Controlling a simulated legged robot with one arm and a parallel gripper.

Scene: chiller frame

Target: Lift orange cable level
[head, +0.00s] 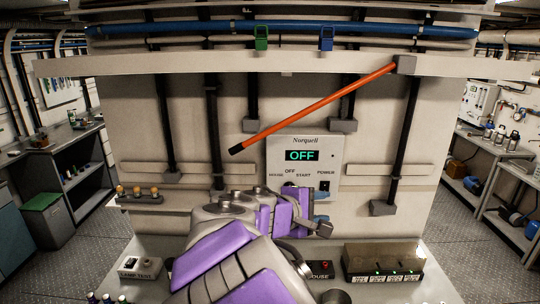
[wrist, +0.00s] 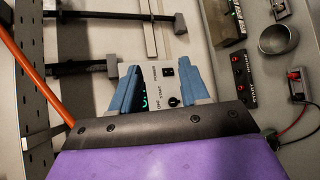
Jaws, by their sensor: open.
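The orange cable (head: 315,108) slants across the front of the chiller frame in the head view. Its upper right end meets a grey bracket (head: 404,65) under the beam; its lower left end is black, tilted down and hangs free. In the wrist view the orange cable (wrist: 24,58) runs along the left side, outside my fingers. My gripper (head: 320,206) is below the cable, in front of the lower part of the control panel, partly hidden by my purple arm. In the wrist view my gripper (wrist: 163,82) has its blue fingers apart, with only the panel showing between them.
The Norquell control panel (head: 304,168) shows OFF in green. Blue pipe (head: 190,31) with a green clip (head: 261,38) and a blue clip (head: 326,38) runs above the beam. A dark box with green lights (head: 383,262) sits on the ledge at right. Side workbenches stand both sides.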

